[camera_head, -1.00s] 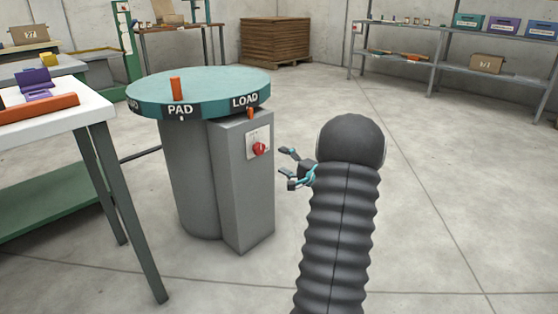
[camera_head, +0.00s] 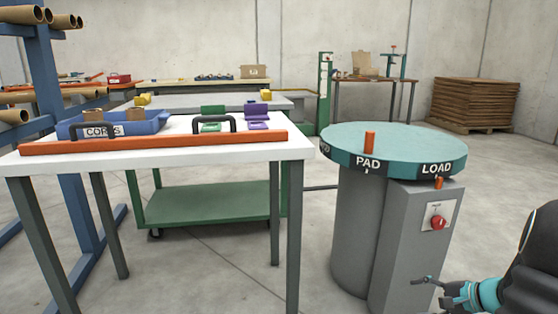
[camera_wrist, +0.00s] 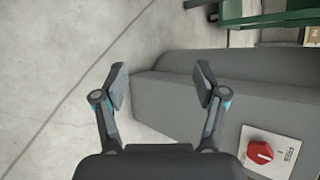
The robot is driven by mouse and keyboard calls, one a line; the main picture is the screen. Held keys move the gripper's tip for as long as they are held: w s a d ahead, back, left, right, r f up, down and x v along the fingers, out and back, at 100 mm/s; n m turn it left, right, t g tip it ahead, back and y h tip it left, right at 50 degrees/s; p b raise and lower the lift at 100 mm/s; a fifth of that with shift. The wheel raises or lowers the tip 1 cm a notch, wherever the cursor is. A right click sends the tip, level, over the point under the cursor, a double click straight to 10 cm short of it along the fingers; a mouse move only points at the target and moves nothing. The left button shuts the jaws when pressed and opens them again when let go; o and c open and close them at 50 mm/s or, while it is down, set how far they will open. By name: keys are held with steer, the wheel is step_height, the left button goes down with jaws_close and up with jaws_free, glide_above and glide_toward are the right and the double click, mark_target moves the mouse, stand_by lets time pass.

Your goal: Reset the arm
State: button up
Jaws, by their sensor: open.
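My gripper (camera_head: 432,290) shows at the lower right of the head view, beside the grey pedestal of the round turntable. In the wrist view my gripper (camera_wrist: 160,88) is open, with nothing between its fingers. The grey pedestal (camera_wrist: 175,110) lies beyond the fingertips there. A red knob (camera_wrist: 260,152) on a white plate is at the lower right of the wrist view. The same red knob (camera_head: 437,222) shows in the head view on the pedestal's front. The gripper looks apart from the knob. Much of my arm is cut off by the frame edge.
The teal turntable (camera_head: 395,140) reads PAD and LOAD, with an orange peg (camera_head: 370,140) standing on it. A white table (camera_head: 200,158) at left carries a blue CORES bin (camera_head: 110,125) and an orange bar. A green cart (camera_head: 205,203) stands behind it. Floor at right is clear.

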steer(key=s+a+r+n+g+h+p, duration=0.1)
steer(key=s+a+r+n+h+p, duration=0.2)
steer(key=s+a+r+n, duration=0.4)
steer(key=s+a+r+n+g+h+p, duration=0.1)
steer(key=s+a+r+n+h+p, duration=0.2)
steer(key=s+a+r, duration=0.9)
steer(key=a+r+n+p, duration=0.3)
steer(key=a+r+n, duration=0.2)
steer(key=a, duration=0.2)
steer(key=shift+s+a+r+g, duration=0.2)
steer(key=shift+s+r+g, duration=0.05)
steer(key=shift+s+g, duration=0.15)
